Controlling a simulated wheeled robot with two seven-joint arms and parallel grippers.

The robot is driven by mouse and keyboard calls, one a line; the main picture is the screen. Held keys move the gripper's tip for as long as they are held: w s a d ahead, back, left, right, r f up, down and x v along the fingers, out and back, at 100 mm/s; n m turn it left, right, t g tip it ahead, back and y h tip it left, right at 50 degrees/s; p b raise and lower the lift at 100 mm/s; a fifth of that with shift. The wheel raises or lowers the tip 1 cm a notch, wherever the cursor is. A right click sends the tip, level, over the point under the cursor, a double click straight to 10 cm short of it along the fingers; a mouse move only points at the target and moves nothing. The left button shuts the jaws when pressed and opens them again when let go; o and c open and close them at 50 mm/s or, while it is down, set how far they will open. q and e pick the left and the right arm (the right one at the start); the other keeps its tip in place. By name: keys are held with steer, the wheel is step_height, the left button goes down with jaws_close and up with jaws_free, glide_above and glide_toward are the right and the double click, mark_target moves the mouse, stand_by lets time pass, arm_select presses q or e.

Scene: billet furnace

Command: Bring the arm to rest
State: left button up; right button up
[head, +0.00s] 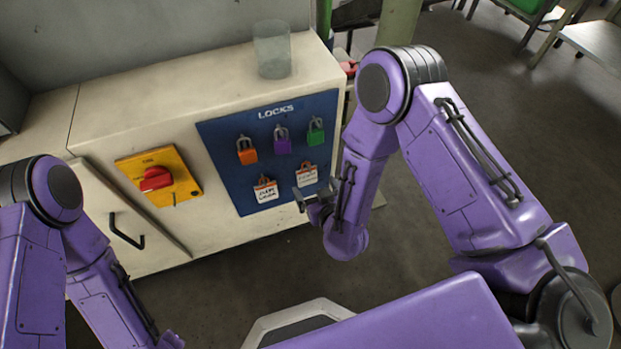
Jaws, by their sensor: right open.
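My right arm (470,190) comes in from the right and bends down at its elbow. My right gripper (303,200) is open, just in front of the lower right of the blue LOCKS board (222,161). It is close to the right-hand tag (307,176); I cannot tell whether it touches the board. No held object shows between its fingers. My left arm (50,250) hangs at the left, and its gripper is out of the picture.
The board carries orange (247,155), purple (282,145) and green (316,136) padlocks and another tag (265,190). A red rotary switch (156,179) sits on a yellow plate. A clear glass (272,50) stands on the cabinet (180,90). Open floor (420,215) lies right of the cabinet.

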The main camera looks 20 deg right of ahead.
steer(key=v, duration=0.5)
steer(key=shift+s+a, duration=0.2)
steer(key=shift+s, duration=0.1)
steer(key=s+d+f+m+g+h, duration=0.2)
steer(key=s+d+f+m+g, duration=0.25)
steer(key=s+d, duration=0.35)
steer(key=s+d+f+m+g+h, duration=0.1)
steer(key=s+d+f+m+g, duration=0.2)
steer(key=s+d+f+g, duration=0.5)
steer(key=s+r+t+p, duration=0.2)
steer(key=s+r+p, duration=0.1)
steer(key=r+p, duration=1.6)
steer(key=shift+a+r+h, duration=0.3)
steer(key=shift+r+h, duration=0.1)
steer(key=shift+r, duration=0.15)
steer(key=shift+s+t, duration=0.1)
steer(key=shift+t, duration=0.15)
